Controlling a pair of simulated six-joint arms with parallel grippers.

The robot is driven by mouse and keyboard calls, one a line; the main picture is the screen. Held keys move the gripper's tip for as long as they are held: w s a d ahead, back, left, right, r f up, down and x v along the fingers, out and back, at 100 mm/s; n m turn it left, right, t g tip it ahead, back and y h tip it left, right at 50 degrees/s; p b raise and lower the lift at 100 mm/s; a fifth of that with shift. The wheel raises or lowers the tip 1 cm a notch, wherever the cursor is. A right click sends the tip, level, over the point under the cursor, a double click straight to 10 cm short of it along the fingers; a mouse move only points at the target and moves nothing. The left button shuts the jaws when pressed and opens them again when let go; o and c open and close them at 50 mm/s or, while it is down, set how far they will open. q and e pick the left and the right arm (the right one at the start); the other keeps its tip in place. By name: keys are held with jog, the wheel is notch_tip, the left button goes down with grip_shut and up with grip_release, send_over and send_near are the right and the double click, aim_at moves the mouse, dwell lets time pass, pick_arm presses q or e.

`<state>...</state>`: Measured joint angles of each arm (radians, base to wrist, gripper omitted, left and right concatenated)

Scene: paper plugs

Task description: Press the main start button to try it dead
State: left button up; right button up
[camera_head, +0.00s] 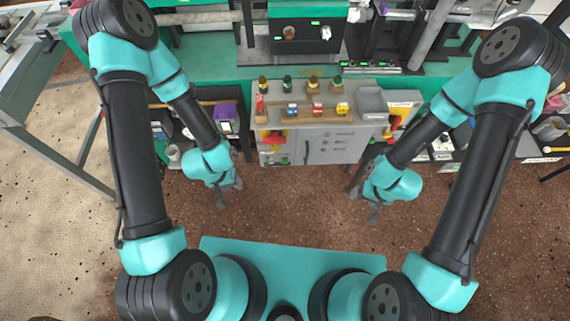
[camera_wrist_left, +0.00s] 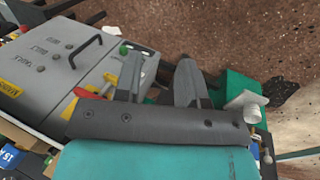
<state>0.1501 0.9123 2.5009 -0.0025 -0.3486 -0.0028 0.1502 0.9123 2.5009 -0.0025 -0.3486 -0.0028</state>
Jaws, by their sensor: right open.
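A grey control cabinet (camera_head: 335,148) with a sloped top console stands ahead of my arms. Its top bears several small coloured controls, among them a red one (camera_head: 260,104) and a yellow one (camera_head: 342,108). Which one is the main start button, I cannot tell. A red and yellow switch (camera_head: 273,138) is on the cabinet's front. The left wrist view shows the cabinet front (camera_wrist_left: 60,62) with a black handle and a green knob (camera_wrist_left: 123,48). My left gripper (camera_head: 231,195) is open, empty and short of the cabinet. My right gripper (camera_head: 363,207) is open and empty, right of it.
Shelves with a purple box (camera_head: 225,111) stand left of the cabinet. A grey tray (camera_head: 372,102) is at the console's right end. Machinery on a green bench stands behind. The brown floor (camera_head: 295,215) between my grippers is clear.

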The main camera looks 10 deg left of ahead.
pick_arm(q)
grip_shut()
dwell(1.4)
